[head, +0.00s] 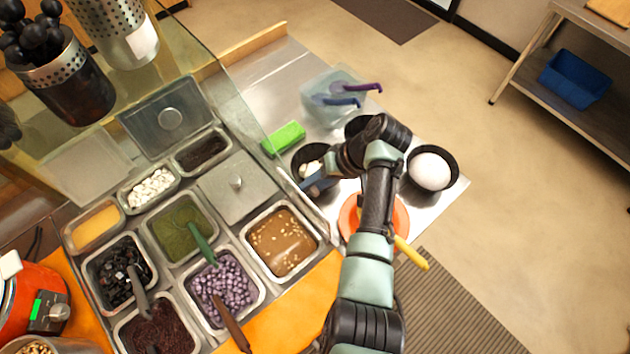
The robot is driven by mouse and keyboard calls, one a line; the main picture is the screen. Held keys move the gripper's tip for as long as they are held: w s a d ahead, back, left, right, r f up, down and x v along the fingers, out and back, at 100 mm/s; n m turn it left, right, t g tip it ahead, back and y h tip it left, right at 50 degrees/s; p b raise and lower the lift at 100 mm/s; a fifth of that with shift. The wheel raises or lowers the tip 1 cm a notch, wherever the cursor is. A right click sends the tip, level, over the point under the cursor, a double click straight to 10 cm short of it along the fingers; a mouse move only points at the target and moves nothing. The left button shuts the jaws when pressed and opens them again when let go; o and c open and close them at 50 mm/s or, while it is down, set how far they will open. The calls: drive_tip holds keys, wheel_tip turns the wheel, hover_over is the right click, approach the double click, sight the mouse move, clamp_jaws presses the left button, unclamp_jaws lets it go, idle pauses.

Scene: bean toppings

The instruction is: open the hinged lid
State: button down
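A square steel lid (245,198) with a small knob lies flat and shut over one compartment of the topping station. A second steel lid (150,122) with a round knob stands tilted back behind the dark-filled compartment. Another lid-like panel (85,168) leans back behind the yellow and white compartments. My gripper (313,184) is to the right of the flat lid, apart from it in the picture and close to a dark bowl. Its fingers are small and partly hidden by my wrist, so I cannot tell whether they are open or shut.
Open tubs hold brown sauce (281,240), purple cubes (224,284) and green paste (178,228). A glass guard (245,112) rises behind the station. A green block (284,138), a clear container (328,112), a white-filled bowl (430,170) and an orange plate (402,218) surround my arm.

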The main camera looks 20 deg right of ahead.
drive_tip(key=shift+c, duration=2.3)
unclamp_jaws()
drive_tip(key=shift+s+f, duration=0.6)
drive_tip(key=shift+f, duration=0.05)
drive_tip(key=shift+w+r, duration=0.1)
drive_tip(key=shift+d+r, duration=0.1)
drive_tip(key=shift+r, duration=0.1)
drive_tip(key=v, duration=1.2)
drive_tip(key=shift+r, duration=0.4)
drive_tip(key=shift+w, duration=0.2)
